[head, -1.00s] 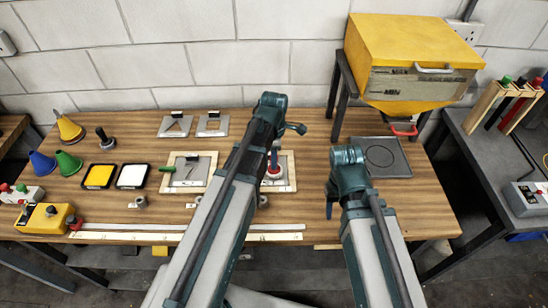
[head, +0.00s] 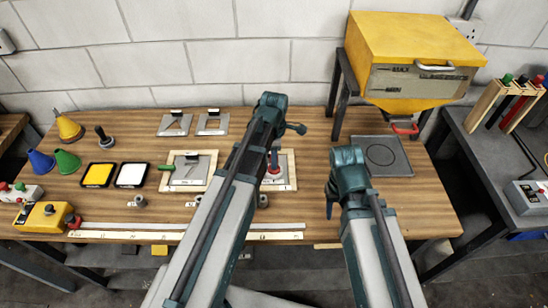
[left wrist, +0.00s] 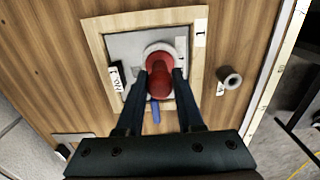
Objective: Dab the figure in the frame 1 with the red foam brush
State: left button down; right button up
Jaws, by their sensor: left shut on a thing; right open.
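The red foam brush (left wrist: 160,80) is upright between the fingers of my left gripper (left wrist: 163,72), which is shut on it. The brush has a pale round foot over the grey plate (left wrist: 125,45) inside the wooden frame 1 (left wrist: 97,45), marked with a "1" label. I cannot tell whether the foot touches the plate. The figure is hidden under the brush and gripper. A blue handle (left wrist: 156,113) shows below the brush. In the head view, my left arm partly covers frame 1 (head: 290,168). My right gripper (head: 329,208) is open and empty above the table.
A second wooden frame (head: 211,183) with a green-handled plate is left of frame 1. Yellow and white pads (head: 132,176), cones and a dark brush stand farther left. A grey plate with a circle (head: 395,165) lies right, near the yellow hopper (head: 410,60).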

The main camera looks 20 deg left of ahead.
dwell(0.5)
pick_arm(q)
notch_tip(320, 180, up, 4)
jog(key=p, duration=0.4)
jog(key=shift+r+p, duration=0.25)
jog(key=shift+p, duration=0.05)
jog(key=shift+f, duration=0.1)
pick_arm(e)
notch_tip(320, 180, up, 4)
jog(key=shift+r, duration=0.15)
